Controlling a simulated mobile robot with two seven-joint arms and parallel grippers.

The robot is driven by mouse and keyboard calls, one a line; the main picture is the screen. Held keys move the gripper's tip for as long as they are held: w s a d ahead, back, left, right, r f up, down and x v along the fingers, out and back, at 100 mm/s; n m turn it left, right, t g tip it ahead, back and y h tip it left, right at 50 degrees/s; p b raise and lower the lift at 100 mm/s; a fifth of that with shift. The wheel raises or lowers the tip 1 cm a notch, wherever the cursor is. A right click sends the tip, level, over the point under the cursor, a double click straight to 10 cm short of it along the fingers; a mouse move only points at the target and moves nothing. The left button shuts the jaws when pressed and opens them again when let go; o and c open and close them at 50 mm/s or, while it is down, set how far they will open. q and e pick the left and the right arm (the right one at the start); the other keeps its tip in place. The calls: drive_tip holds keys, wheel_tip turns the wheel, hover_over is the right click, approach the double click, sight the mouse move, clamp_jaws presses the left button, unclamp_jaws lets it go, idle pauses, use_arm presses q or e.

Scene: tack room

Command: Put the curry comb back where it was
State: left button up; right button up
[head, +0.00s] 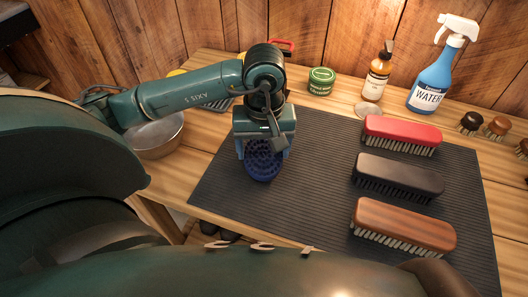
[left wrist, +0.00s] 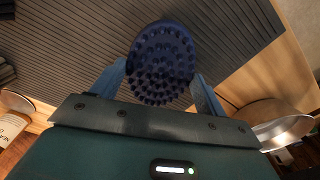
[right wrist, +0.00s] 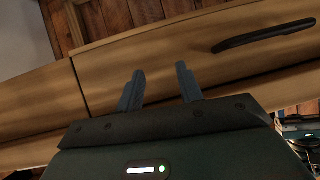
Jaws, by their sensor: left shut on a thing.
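The curry comb (head: 263,166) is a dark blue oval with rubber nubs. My left gripper (head: 264,150) is shut on it, over the left part of the dark ribbed mat (head: 310,200). In the left wrist view, the comb (left wrist: 162,62) sits between the two fingers (left wrist: 160,85), nubbed face toward the camera. I cannot tell whether it touches the mat. My right gripper (right wrist: 160,88) shows in the right wrist view, with its fingers apart and nothing between them.
Red (head: 402,133), black (head: 398,178) and brown (head: 403,226) brushes lie on the mat's right side. A green tin (head: 321,81), amber bottle (head: 376,76) and blue spray bottle (head: 433,80) stand behind. A metal bowl (head: 158,137) is at left. The mat's middle is clear. A drawer handle (right wrist: 264,36) faces my right gripper.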

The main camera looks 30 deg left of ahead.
sight(264, 154)
use_arm(q)
drive_tip(key=shift+f, duration=1.1)
drive_tip(key=shift+f, duration=0.15)
drive_tip(key=o, duration=1.2)
drive_tip(key=shift+o, duration=0.2)
wheel_tip(264, 154, up, 12)
drive_tip(key=shift+d, duration=0.2)
drive_tip(key=shift+s, duration=0.1)
